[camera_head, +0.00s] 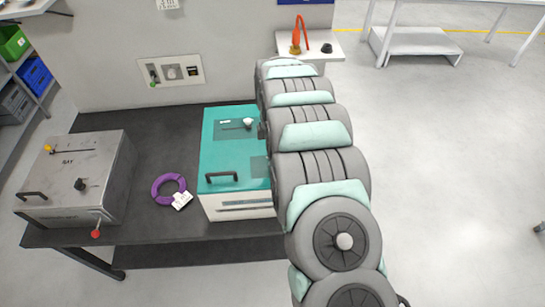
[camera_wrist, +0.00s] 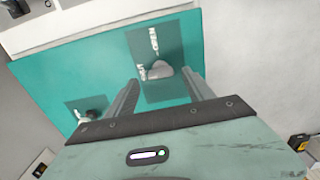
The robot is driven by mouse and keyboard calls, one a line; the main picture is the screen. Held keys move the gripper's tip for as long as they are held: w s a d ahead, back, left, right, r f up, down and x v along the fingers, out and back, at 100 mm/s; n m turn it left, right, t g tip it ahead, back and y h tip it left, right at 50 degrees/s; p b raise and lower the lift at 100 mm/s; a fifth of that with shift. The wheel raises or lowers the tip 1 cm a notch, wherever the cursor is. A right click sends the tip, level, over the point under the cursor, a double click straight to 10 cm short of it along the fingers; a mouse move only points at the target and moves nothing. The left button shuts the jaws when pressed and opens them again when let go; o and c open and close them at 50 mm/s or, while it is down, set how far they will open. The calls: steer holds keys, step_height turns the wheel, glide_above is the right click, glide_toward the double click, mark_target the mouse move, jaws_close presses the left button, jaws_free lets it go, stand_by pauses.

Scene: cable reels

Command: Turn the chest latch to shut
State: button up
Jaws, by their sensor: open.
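The chest with a teal lid (camera_head: 222,155) and white body stands on the dark table. A second, pale knob (camera_head: 247,122) sits on another dark panel of the lid. My arm hides the gripper and the chest's right side in the head view.
A grey metal box (camera_head: 110,165) with knobs and a handle stands at the table's left. A purple cable coil (camera_head: 160,182) lies between it and the chest. A black handle (camera_head: 221,177) rises from the lid's front. A wall panel (camera_head: 170,71) is behind.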

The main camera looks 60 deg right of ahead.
step_height(320, 180, up, 8)
steer(key=p, duration=0.5)
steer(key=shift+p, duration=0.35)
steer(key=shift+a, duration=0.1)
